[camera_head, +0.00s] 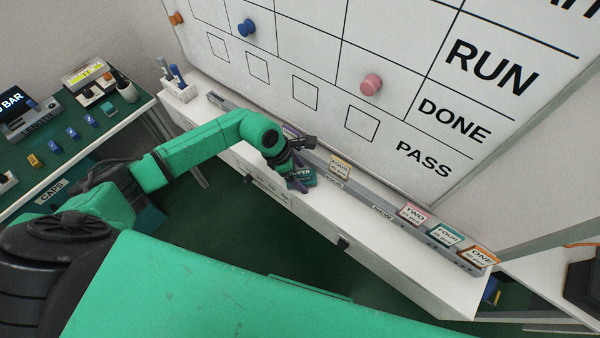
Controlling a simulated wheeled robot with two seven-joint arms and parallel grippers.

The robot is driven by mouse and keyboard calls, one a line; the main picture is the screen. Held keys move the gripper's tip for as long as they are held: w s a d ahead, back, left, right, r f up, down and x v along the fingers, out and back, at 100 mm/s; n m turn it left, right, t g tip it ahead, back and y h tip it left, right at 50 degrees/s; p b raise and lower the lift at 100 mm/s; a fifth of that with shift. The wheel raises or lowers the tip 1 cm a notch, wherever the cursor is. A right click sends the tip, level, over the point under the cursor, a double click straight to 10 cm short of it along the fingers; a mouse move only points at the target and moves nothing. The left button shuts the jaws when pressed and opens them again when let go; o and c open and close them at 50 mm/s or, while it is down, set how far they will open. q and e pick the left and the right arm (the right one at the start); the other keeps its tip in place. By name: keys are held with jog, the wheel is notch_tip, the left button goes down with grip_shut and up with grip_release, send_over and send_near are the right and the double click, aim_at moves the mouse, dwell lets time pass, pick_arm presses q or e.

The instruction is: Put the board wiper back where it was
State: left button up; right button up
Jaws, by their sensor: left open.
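My left gripper (302,160) is open above the white ledge below the board, toward its middle. A dark teal block with pale letters (302,180) lies just below it, at the ledge's front. It may be the board wiper; the gripper partly covers it and its lettering is not fully legible. I cannot tell whether the fingers touch it. My right gripper is not in view.
The whiteboard (310,55) carries pink (371,84) and blue (246,28) magnets. A grey rail (378,196) along the ledge holds several cards, including TWO (412,214) and ONE (483,257). A pen holder (180,90) stands at the ledge's left end. A green table (100,142) is left.

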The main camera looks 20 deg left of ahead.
pick_arm(q)
jog(key=shift+r, duration=0.2)
jog(key=shift+a+r, duration=0.2)
jog(key=shift+r, duration=0.15)
jog(key=b+v, duration=0.3)
jog(key=v, duration=0.8)
